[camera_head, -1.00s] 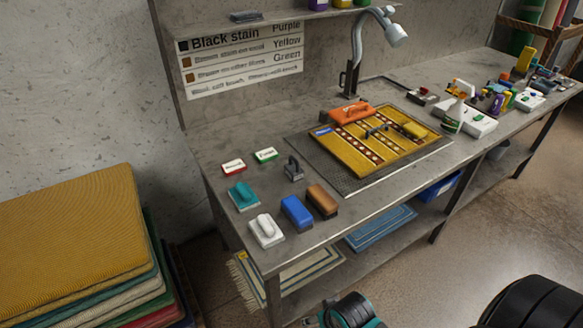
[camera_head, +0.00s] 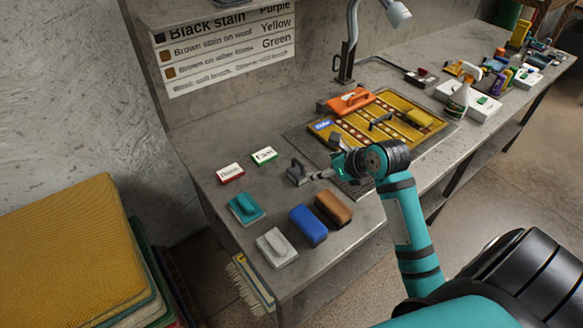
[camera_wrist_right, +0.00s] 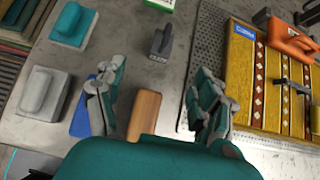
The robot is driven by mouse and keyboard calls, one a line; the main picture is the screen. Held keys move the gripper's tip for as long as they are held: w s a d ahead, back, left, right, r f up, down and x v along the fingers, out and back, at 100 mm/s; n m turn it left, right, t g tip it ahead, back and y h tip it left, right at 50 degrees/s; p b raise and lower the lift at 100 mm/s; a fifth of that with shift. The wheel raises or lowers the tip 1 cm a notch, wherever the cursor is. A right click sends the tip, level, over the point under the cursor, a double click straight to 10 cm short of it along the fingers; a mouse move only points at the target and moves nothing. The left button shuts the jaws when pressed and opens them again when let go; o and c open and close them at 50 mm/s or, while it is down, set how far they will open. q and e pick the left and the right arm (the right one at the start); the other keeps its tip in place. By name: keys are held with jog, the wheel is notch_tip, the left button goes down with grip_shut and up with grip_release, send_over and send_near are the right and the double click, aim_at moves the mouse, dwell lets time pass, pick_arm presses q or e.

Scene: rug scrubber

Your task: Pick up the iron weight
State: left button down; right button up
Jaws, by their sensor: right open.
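The iron weight, a small dark grey block with an upright handle (camera_head: 295,172), stands on the workbench left of the perforated mat. In the right wrist view the weight (camera_wrist_right: 161,43) is upright, ahead of and between my fingers. My right gripper (camera_head: 324,174) is just right of the weight in the head view. The weight is not held. My left gripper is not in view.
Brown (camera_head: 333,209) and blue (camera_head: 308,225) brushes, plus white (camera_head: 276,247) and teal (camera_head: 246,208) ones, lie near the weight.

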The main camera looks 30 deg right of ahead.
send_near(298, 170)
jog(key=x, duration=0.4)
jog(key=shift+a+f+p, duration=0.3)
jog(key=shift+p, duration=0.1)
jog(key=shift+w+f, duration=0.5)
jog(key=shift+w, duration=0.1)
jog(key=x, duration=0.4)
jog(key=shift+w+d+f+p, duration=0.1)
jog(key=shift+d+p, duration=0.1)
jog(key=shift+p, duration=0.15)
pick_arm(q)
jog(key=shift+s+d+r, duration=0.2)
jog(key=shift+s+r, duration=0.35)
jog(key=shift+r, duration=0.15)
